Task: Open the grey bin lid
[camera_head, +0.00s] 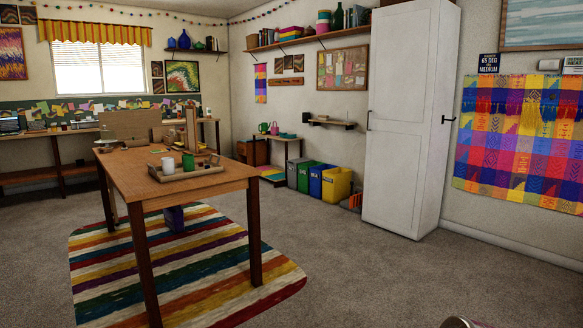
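A row of bins stands on the floor by the back wall, left of the tall white cabinet. The grey bin (293,173) is at the left end of the row, partly hidden by the green bin next to it. It is small and far off, and I cannot tell how its lid sits. Neither of my grippers can be made out in the head view.
Beside it are a green bin (304,177), a blue bin (317,181) and a yellow bin (336,185). A wooden table (190,190) on a striped rug (190,265) stands at the left. A white cabinet (405,120) stands right of the bins. Carpet between is clear.

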